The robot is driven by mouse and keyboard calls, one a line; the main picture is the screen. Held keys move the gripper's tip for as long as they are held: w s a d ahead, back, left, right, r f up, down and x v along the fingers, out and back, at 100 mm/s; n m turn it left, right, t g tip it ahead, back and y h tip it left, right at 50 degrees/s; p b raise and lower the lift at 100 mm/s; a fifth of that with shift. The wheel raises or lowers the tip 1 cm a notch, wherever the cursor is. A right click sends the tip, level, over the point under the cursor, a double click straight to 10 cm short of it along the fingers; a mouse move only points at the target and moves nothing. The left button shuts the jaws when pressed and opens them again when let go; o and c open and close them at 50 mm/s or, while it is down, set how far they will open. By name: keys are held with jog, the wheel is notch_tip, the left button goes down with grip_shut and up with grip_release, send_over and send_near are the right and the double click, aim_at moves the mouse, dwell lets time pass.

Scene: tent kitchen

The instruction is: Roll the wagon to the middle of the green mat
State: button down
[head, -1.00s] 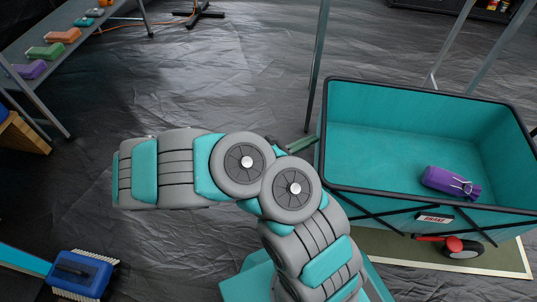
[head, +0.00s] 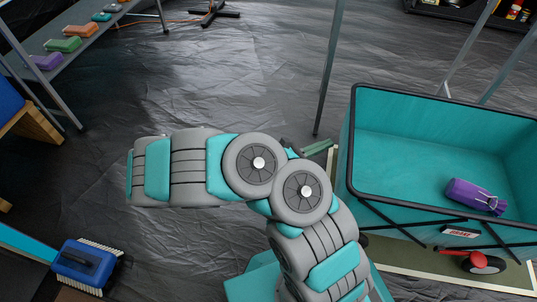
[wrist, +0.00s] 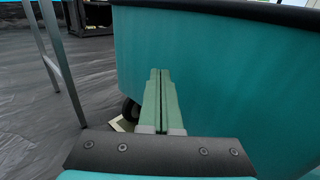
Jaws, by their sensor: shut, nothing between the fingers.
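The teal wagon (head: 430,130) with a black rim stands at the right of the head view, over the green mat (head: 405,257). The mat shows as an olive strip with a cream border in front of it and a narrow edge at its left; the rest is hidden. My gripper (head: 318,147) is shut and empty, just left of the wagon's left side. In the wrist view its green fingers (wrist: 160,80) point at the teal wagon wall (wrist: 215,80). I cannot tell whether they touch it. A dark wheel (wrist: 129,110) shows beside them.
A purple bag (head: 476,196) lies in the wagon. Metal poles (head: 331,70) stand behind it. A table with coloured boxes (head: 63,45) is at the upper left, and a blue brush (head: 87,264) at the lower left. Dark floor sheeting between is clear.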

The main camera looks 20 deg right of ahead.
aim_at(346, 147)
jog(key=shift+s+d, duration=0.7)
jog(key=shift+d, duration=0.35)
jog(key=shift+s+d, duration=0.65)
jog(key=shift+d, duration=0.35)
jog(key=shift+s+d+r+p, duration=0.15)
jog(key=shift+s+d+p, duration=0.3)
jog(key=shift+p, duration=0.3)
jog(key=shift+d+r+p, duration=0.25)
jog(key=shift+r+p, duration=0.4)
jog(key=shift+p, duration=1.65)
jog(key=shift+w+a+r+p, duration=0.25)
jog(key=shift+w+a+p, duration=0.15)
jog(key=shift+a, duration=0.2)
jog(key=shift+w+a+r+p, duration=0.25)
jog(key=shift+w+a+p, duration=0.1)
jog(key=shift+a, duration=0.2)
jog(key=shift+w+a+r+p, duration=0.3)
jog(key=shift+w+a, duration=0.1)
jog(key=shift+a, duration=0.2)
